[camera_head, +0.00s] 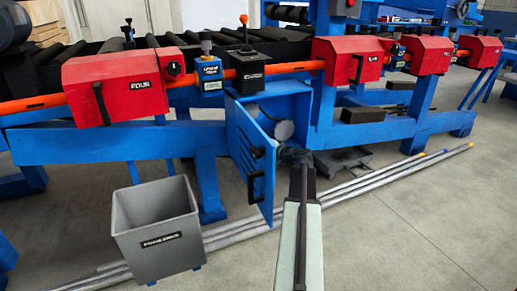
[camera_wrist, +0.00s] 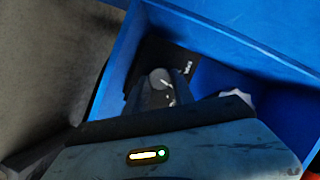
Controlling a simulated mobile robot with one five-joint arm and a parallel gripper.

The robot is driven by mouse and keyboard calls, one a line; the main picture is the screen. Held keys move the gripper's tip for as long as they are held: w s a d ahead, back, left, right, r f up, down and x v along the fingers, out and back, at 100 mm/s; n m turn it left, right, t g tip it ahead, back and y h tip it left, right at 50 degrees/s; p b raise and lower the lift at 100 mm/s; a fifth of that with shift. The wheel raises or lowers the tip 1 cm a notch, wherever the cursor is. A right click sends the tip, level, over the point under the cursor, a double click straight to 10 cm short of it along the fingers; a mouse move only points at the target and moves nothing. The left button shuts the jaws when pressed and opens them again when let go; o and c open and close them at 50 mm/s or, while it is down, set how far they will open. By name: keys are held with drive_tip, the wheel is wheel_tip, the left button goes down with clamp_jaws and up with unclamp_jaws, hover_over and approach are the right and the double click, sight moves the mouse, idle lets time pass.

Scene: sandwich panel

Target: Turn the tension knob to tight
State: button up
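A small round grey knob (camera_wrist: 160,77) sits on a black labelled plate (camera_wrist: 178,56) inside the blue cabinet (camera_wrist: 230,40) in the wrist view. The label is too small to read, so I cannot tell if this is the tension knob. My gripper (camera_wrist: 158,92) is inside the cabinet, its dark fingers apart with the knob showing between their tips. I cannot tell whether they touch it. In the head view my gripper (camera_head: 294,155) is at the opening of the cabinet (camera_head: 285,100), and the plate is hidden.
The cabinet door (camera_head: 250,150) stands open to the left of my arm. A pale round part (camera_wrist: 238,97) is right of my fingers. A grey bin (camera_head: 158,230) and long pipes (camera_head: 390,178) are on the floor. Red boxes (camera_head: 118,85) line the rail above. Floor at right is clear.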

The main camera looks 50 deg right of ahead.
drive_tip(key=shift+d+f+m+t+b, duration=0.1)
drive_tip(key=shift+f+m+t+b, duration=0.2)
drive_tip(key=shift+f+m+b, duration=0.6)
clamp_jaws()
drive_tip(key=shift+r+m+y+b, duration=0.3)
drive_tip(key=shift+r+y+b, duration=0.1)
drive_tip(key=shift+b, duration=0.3)
drive_tip(key=shift+r+m+t, duration=0.25)
drive_tip(key=shift+m+t, duration=0.25)
drive_tip(key=o, duration=1.1)
unclamp_jaws()
drive_tip(key=s, duration=0.7)
drive_tip(key=shift+s+r, duration=0.4)
